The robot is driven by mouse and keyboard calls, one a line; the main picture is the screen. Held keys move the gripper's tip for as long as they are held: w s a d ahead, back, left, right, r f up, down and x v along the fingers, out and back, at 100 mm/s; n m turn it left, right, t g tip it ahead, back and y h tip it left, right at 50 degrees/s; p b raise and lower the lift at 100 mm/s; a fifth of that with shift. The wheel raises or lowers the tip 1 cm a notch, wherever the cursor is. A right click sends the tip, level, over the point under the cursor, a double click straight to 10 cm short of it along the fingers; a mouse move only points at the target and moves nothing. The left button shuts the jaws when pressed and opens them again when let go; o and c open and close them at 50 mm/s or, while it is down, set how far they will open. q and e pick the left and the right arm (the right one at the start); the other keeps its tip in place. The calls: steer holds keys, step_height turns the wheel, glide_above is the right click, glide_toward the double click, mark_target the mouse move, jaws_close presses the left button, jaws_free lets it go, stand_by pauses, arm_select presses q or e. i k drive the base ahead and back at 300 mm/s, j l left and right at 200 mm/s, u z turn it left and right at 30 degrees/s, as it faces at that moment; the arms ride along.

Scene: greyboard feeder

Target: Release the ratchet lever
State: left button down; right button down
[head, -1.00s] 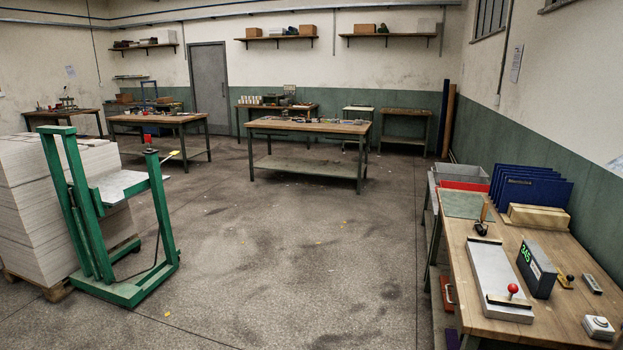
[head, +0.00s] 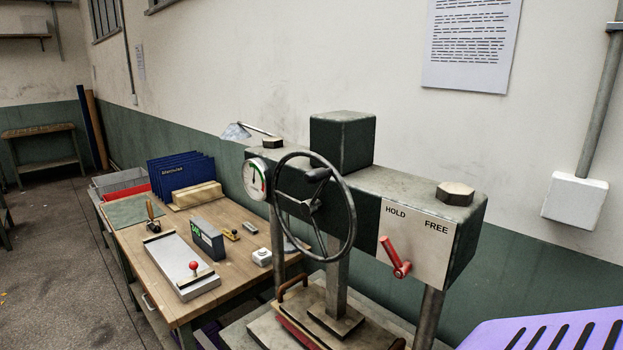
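The ratchet lever (head: 394,256) is a red handle on a pale plate (head: 418,246) on the front of the dark green press beam. The plate is marked HOLD at left and FREE at right. The lever slants up and left from its lower end, its upper end under the word HOLD. A dark handwheel (head: 351,228) with a crank knob stands in front of the beam, left of the plate. A round dial gauge (head: 257,180) sits at the beam's left end. Neither of my grippers is in view.
A wooden bench (head: 133,218) stands left of the press, holding a grey board with a red knob, a display box (head: 208,240) and blue dividers. A purple slotted panel (head: 490,332) fills the lower right corner. Open floor (head: 70,270) lies at far left.

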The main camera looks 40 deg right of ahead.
mark_target(400, 271)
steer(key=z, duration=1.85)
